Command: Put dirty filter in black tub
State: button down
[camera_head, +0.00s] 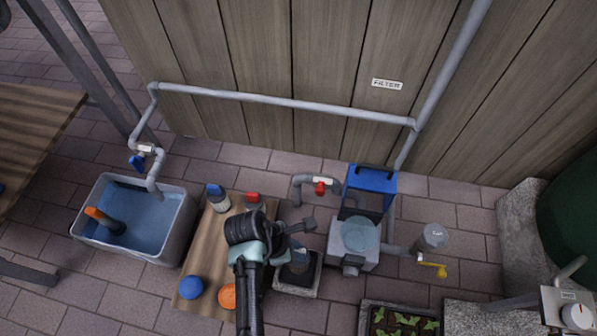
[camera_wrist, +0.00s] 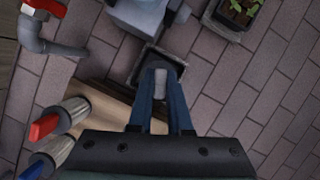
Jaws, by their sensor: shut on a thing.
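My gripper (camera_head: 298,248) reaches over the black tub (camera_head: 296,290), which stands on the paving just right of the wooden board. In the wrist view my gripper (camera_wrist: 160,84) is shut on a small grey piece, which I take to be the dirty filter (camera_wrist: 160,76). The black tub (camera_wrist: 148,60) shows behind the fingertips there, with a pale rim and dark inside. The filter lines up with the tub's opening. I cannot tell whether it is inside the tub or above it. Its lower part is hidden.
The filter housing (camera_head: 354,246), with a blue open lid (camera_head: 371,179), stands right of the tub. The board (camera_head: 205,250) holds bottles, a blue ball (camera_head: 191,287) and an orange disc (camera_head: 227,296). A water basin (camera_head: 166,246) is at left, a planter (camera_head: 399,307) at front right.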

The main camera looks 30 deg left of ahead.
notch_tip(320, 180, down, 7)
jog(key=b, duration=0.4)
jog(key=shift+r, duration=0.2)
jog(key=shift+f, duration=0.1)
jog(key=c, duration=0.8)
grip_release()
jog(key=shift+c, duration=0.2)
jog(key=p+v, duration=0.8)
jog(key=v, duration=0.4)
jog(key=shift+d, duration=0.1)
